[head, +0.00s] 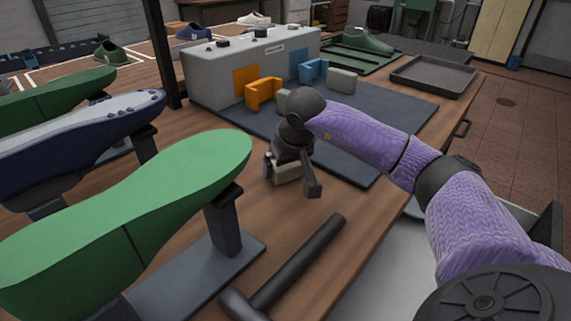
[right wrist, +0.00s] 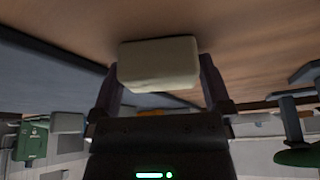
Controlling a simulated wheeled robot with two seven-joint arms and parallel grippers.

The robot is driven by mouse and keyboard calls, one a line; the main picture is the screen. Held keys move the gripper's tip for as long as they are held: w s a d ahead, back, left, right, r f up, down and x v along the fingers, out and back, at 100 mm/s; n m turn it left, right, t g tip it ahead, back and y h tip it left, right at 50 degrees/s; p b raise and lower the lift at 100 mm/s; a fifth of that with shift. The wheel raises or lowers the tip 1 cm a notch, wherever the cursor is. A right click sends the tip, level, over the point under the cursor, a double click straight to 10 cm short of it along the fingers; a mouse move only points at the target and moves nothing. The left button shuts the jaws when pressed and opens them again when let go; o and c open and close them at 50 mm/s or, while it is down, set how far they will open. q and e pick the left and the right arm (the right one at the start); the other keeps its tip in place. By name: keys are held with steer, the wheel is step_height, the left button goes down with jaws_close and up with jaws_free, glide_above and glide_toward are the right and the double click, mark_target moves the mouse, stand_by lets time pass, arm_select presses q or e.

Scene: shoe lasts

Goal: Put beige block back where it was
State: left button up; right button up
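My right gripper (head: 287,168) points down over the wooden bench, just left of the blue-grey mat's near edge. It is shut on a beige block (head: 288,174), low at the bench top; I cannot tell whether the block touches the wood. In the right wrist view the beige block (right wrist: 158,63) sits between the two fingers (right wrist: 160,85). My left gripper is not in view.
A hammer (head: 300,262) and green shoe last (head: 130,215) are nearby. An empty tray (head: 434,75) stands behind.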

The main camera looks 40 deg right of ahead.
steer(key=p+v, duration=0.5)
steer(key=v, duration=0.7)
steer(key=shift+r, duration=0.2)
